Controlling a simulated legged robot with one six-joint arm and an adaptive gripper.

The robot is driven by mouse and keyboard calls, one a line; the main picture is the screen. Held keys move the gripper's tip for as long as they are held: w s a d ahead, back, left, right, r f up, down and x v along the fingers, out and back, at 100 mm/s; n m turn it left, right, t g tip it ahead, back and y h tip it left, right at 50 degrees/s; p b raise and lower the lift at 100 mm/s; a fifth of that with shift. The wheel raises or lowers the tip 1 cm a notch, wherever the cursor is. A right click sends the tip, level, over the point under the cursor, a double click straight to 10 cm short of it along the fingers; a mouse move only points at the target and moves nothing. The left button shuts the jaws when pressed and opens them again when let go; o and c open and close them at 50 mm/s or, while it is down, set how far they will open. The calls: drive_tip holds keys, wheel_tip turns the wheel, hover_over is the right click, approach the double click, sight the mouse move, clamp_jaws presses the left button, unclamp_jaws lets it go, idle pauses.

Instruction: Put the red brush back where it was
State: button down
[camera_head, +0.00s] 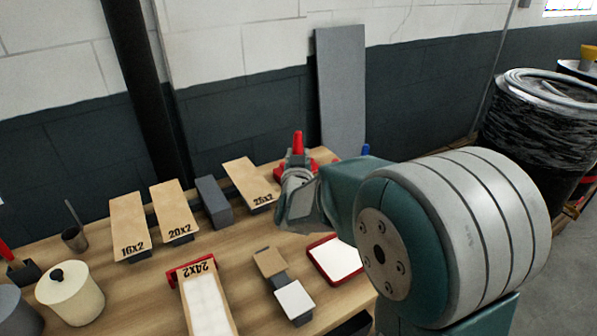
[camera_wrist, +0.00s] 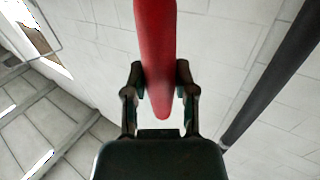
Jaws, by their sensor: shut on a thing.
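The red brush shows in the wrist view as a long red handle (camera_wrist: 155,50), running from the top edge down between the fingers. My gripper (camera_wrist: 158,80) is shut on it. The far end of the brush is out of the wrist view. In the head view my gripper (camera_head: 297,172) is over the back right of the wooden table, with a red upright piece (camera_head: 298,143) at its tip that looks like part of the brush. My arm hides some of the table there.
A black block (camera_head: 24,272) with a red handle is at far left, beside a cream pot (camera_head: 70,293).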

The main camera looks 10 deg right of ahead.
wheel_tip(320, 180, down, 8)
drive_tip(key=w, duration=0.3)
drive_tip(key=shift+a, duration=0.2)
drive_tip(key=shift+c, duration=2.1)
unclamp_jaws()
drive_tip(key=shift+d+r, duration=0.1)
drive_tip(key=shift+d, duration=0.05)
drive_tip(key=shift+a, duration=0.2)
